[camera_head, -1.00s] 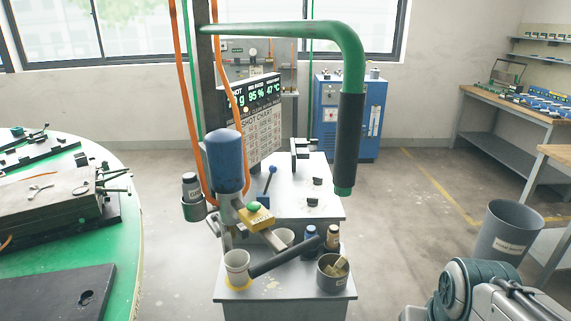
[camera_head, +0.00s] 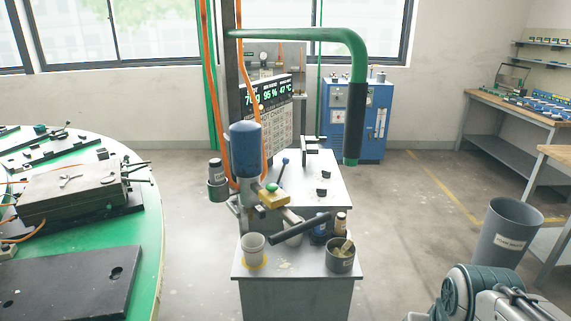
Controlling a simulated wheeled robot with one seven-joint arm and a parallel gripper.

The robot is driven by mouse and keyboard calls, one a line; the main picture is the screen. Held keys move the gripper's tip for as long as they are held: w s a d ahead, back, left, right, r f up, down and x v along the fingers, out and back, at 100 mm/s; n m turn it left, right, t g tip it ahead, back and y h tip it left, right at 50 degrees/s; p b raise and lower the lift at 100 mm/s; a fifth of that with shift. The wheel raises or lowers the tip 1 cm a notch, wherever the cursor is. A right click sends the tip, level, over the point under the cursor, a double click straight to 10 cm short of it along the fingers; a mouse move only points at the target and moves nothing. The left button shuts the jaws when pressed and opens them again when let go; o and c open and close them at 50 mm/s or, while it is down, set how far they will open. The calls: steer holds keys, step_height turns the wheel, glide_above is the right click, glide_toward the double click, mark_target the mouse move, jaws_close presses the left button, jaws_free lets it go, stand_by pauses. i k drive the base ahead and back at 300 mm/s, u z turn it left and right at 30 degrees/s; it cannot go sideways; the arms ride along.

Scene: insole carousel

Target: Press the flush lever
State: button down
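A dispensing stand with a blue cylinder (camera_head: 246,149) stands on a grey cart (camera_head: 296,285) in the middle of the view. A short lever with a blue ball knob (camera_head: 285,161) rises beside the cylinder. A yellow block (camera_head: 272,199) with a green button (camera_head: 271,187) sits below it, in front of the lever. I cannot tell from any label which of these is the flush lever. A thick black bar (camera_head: 299,229) juts out from below the block. My gripper is out of view; only grey links of my arm show at the lower right.
A green overhead arm with a dark grip (camera_head: 356,124) hangs over the cart. A cup (camera_head: 253,250) and a tin (camera_head: 341,257) stand at the cart's front. A round green table (camera_head: 148,230) is left, a grey bin (camera_head: 502,235) right. Floor between is clear.

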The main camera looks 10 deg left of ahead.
mark_target(286, 161)
steer(key=k, duration=1)
steer(key=u, duration=0.2)
steer(key=i, duration=2.35)
steer(key=z, duration=0.25)
